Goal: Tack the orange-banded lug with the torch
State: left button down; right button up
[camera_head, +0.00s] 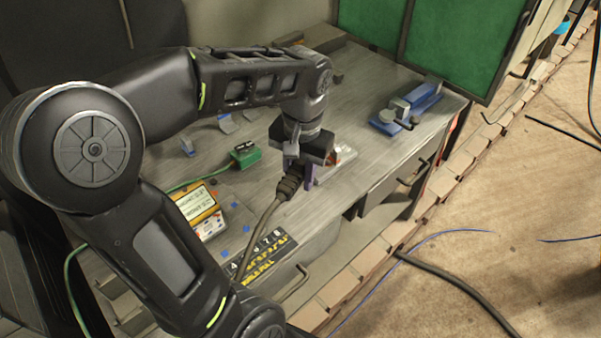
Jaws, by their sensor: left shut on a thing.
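My left gripper (299,163) points down over the workbench, right of the bench's middle. It is shut on the torch (290,184), whose dark ribbed cable end shows below the jaws. The torch's cable runs down toward the bench's front edge. The torch's tip is hidden behind the gripper and cable. A small light plate with a reddish patch (343,156) lies on the bench just right of the gripper. I cannot make out an orange-banded lug or tell whether the torch touches anything. My right gripper is not in view.
A blue vise-like fixture (408,108) stands at the bench's right. Green curtains (455,45) hang behind. Bare bench (372,82) lies behind the gripper.

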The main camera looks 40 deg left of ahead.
pick_arm(q)
jog(key=shift+s+d+r+p, duration=0.15)
jog(key=shift+r+p, duration=0.2)
jog(key=shift+r, duration=0.3)
jog(key=shift+s+a+r+p, duration=0.15)
jog(key=shift+r+p, duration=0.15)
jog(key=shift+r, duration=0.3)
jog(key=shift+d, duration=0.1)
